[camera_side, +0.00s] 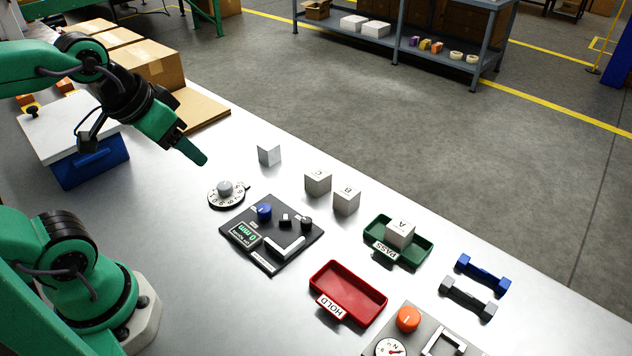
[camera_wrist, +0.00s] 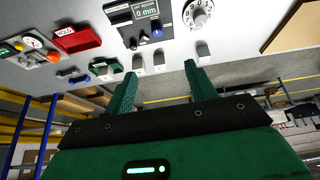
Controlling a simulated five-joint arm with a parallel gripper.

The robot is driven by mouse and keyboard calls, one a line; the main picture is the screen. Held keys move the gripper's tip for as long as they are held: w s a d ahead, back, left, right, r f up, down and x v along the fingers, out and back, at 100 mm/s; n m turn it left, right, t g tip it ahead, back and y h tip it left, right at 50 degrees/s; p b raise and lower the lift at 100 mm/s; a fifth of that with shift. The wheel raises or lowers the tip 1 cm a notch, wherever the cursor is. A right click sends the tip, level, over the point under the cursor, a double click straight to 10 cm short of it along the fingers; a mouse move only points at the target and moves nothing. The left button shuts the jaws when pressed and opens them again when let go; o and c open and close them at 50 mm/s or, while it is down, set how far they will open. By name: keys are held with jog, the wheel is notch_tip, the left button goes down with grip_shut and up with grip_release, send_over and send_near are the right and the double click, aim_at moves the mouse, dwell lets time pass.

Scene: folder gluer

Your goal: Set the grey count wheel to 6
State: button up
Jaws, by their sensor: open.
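The grey count wheel (camera_side: 225,188) is a grey knob on a round white dial with black figures, lying flat on the table. A small dark pointer sits at the dial's edge, and the figure beside it is too small to read. The wheel also shows at the top of the wrist view (camera_wrist: 199,17), partly cut off by the frame edge. My gripper (camera_side: 204,161) is above the table, up and left of the wheel in the side view, and apart from it. In the wrist view its two green fingers (camera_wrist: 160,69) are spread with nothing between them.
A black panel (camera_side: 286,259) with a blue knob and a "0 mm" display is close beside the wheel. Grey blocks (camera_side: 318,183), a green PASS tray (camera_side: 418,256) and a red HOLD tray (camera_side: 360,305) stand farther right. Table left of the wheel is clear.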

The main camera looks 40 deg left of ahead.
jog(key=w+n, duration=0.1)
jog(key=n+g, duration=0.5)
jog(key=n, duration=0.9)
send_near(224, 185)
jog(key=shift+w+d, duration=0.2)
jog(key=shift+d, duration=0.05)
jog(key=shift+w+a+f+n+g, duration=0.1)
jog(key=shift+a+f+n+g, duration=0.2)
jog(key=shift+f+n, duration=0.15)
jog(key=shift+f, duration=0.1)
jog(key=shift+f, duration=3.8)
